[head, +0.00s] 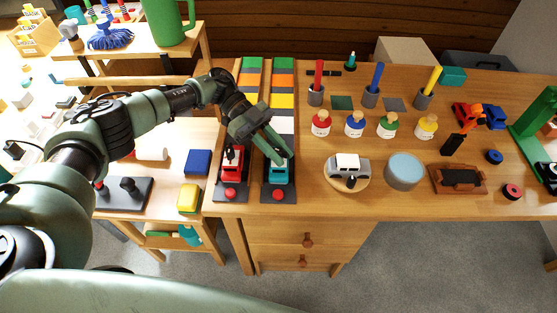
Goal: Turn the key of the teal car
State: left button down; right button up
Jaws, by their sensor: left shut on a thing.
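The teal car (278,173) sits on a dark base at the near end of the right-hand track lane, with a red button in front of it. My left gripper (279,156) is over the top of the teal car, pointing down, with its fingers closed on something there. The key itself is hidden by the fingers, so I cannot make out its angle. A red car (232,165) stands in the lane just to the left, also with a red button before it. My right gripper is not in view.
A silver toy car (347,168) on a round wooden plate and a pale blue cylinder (404,171) stand to the right. Several colored bottles stand behind them. Blue (198,162) and yellow (189,198) blocks lie to the left. The table's front edge is close.

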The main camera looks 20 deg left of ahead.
pick_arm(q)
jog(key=shift+m+g+b, duration=0.4)
jog(key=shift+g+b, duration=0.05)
jog(key=shift+g, duration=0.05)
jog(key=shift+s+d, duration=0.1)
jog(key=c, duration=1.3)
grip_release()
